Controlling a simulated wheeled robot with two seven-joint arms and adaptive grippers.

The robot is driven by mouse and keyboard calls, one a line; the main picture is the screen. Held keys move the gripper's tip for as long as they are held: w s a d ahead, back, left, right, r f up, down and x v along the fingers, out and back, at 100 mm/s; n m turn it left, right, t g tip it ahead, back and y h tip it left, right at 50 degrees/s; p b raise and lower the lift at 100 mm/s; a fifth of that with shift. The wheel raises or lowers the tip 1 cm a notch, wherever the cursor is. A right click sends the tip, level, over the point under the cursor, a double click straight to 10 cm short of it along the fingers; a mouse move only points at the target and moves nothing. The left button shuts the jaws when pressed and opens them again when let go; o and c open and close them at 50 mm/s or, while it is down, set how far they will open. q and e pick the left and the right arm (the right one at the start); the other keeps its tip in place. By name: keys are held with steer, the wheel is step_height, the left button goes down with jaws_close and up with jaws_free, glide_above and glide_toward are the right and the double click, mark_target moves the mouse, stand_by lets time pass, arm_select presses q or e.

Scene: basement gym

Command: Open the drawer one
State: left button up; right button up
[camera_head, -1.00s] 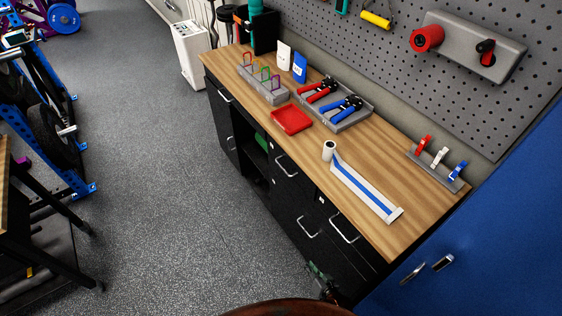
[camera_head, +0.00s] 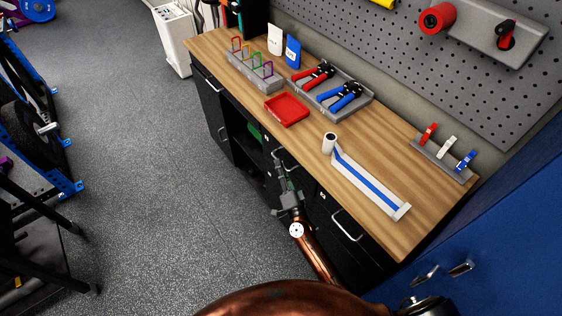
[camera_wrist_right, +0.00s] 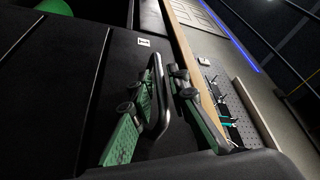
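A black drawer front (camera_wrist_right: 75,85) with a dark loop handle (camera_wrist_right: 160,95) faces my right wrist camera. It looks shut. A small white label (camera_wrist_right: 143,42) sits near its edge; its number is too small to read. In the head view the pale handle (camera_head: 276,153) is partly hidden by my right gripper (camera_head: 281,170). In the wrist view my right gripper (camera_wrist_right: 162,77) has one finger on each side of the handle bar. The fingertips are close to the bar, but whether they clamp it is unclear. My left gripper is not in view.
The wooden worktop (camera_head: 385,165) above holds a red tray (camera_head: 287,110), a grey tool tray (camera_head: 325,85) and a white-blue strip (camera_head: 365,182). Another drawer handle (camera_head: 346,226) is to the right. A blue cabinet (camera_head: 500,240) stands at the right. Grey floor (camera_head: 150,180) at left is free.

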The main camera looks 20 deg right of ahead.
steer(key=shift+x, duration=1.15)
steer(key=shift+d+f, duration=0.1)
jaws_close()
steer(key=shift+d, duration=0.1)
